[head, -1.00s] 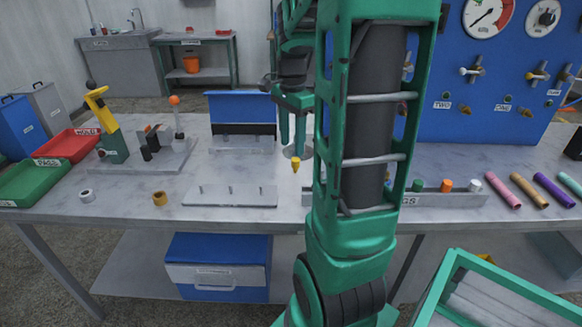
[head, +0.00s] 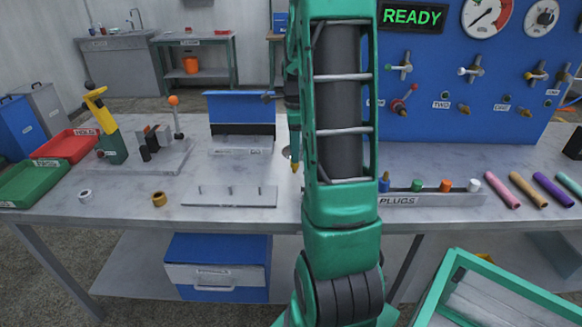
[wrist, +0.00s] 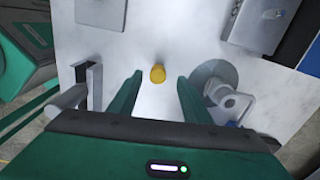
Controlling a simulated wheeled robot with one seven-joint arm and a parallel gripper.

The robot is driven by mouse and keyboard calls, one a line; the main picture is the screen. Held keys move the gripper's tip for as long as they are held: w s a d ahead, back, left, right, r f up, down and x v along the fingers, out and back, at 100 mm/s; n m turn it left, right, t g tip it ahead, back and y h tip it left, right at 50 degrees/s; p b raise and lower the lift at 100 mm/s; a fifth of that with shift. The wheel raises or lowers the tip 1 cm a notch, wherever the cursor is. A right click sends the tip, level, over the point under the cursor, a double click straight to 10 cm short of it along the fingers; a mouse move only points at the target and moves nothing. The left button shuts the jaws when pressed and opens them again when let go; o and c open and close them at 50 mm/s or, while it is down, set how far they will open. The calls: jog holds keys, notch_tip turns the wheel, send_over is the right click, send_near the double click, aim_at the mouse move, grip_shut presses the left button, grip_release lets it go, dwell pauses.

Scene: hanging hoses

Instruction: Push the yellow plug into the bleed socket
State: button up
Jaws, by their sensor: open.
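The yellow plug (head: 294,166) shows in the head view just below my gripper (head: 293,138), at the left edge of my arm. In the wrist view the plug (wrist: 157,73) lies between the tips of my two open fingers (wrist: 159,78), with a gap on each side. I cannot tell whether it rests on the table or is above it. My arm hides most of the gripper in the head view. I cannot make out which fitting is the bleed socket.
A blue panel (head: 433,65) with gauges, valves and a READY display stands at the back right. A PLUGS rack (head: 440,199) holds several coloured plugs. A grey round base with a fitting (wrist: 215,75) stands close beside the right finger.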

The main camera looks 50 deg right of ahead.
aim_at(295, 166)
jog(key=shift+s+f, duration=0.15)
jog(key=shift+f, duration=1)
jog(key=shift+s+f, duration=0.15)
jog(key=shift+f, duration=1)
grip_shut()
jog(key=shift+r, duration=0.1)
